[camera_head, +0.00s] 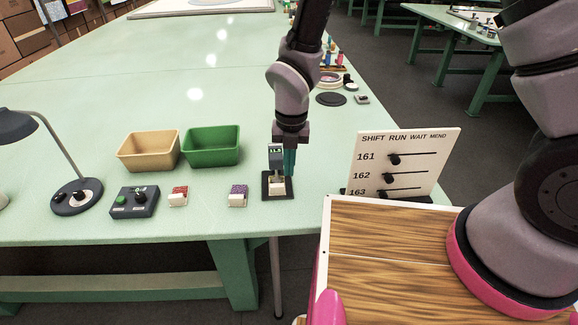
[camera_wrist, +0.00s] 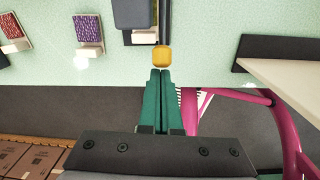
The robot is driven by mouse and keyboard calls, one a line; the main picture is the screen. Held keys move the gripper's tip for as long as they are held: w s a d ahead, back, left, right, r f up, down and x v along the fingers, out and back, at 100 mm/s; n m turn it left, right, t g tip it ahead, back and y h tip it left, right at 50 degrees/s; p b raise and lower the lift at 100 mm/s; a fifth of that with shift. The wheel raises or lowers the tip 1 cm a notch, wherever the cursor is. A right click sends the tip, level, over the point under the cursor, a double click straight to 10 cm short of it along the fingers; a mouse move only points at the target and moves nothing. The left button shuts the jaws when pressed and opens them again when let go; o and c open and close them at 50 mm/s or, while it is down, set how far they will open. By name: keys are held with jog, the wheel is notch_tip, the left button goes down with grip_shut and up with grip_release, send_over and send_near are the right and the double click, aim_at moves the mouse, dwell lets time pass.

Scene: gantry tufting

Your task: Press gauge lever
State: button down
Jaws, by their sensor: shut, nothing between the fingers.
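The gauge (camera_head: 275,155) stands upright near the table's front edge, with a small display on its grey head, a black base and a pale block at its foot. In the wrist view its dark head (camera_wrist: 134,12) is at the top, cut off by the frame. A yellow knob (camera_wrist: 162,57), apparently the lever's end, sticks out beside it; the head view does not show it clearly. My gripper (camera_head: 290,172) points down at the gauge's right side. In the wrist view its green fingers (camera_wrist: 160,73) are shut and empty, their tips right by the knob; contact cannot be told.
Left of the gauge are two small blocks with purple (camera_head: 238,195) and red (camera_head: 178,196) tops, a button box (camera_head: 134,201) and a lamp (camera_head: 76,197). Tan (camera_head: 148,152) and green (camera_head: 211,147) bins stand behind. A slider board (camera_head: 404,162) stands to the right.

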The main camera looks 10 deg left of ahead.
jog(key=shift+w+r+g, duration=0.35)
jog(key=shift+r+g, duration=0.25)
jog(key=shift+g, duration=0.2)
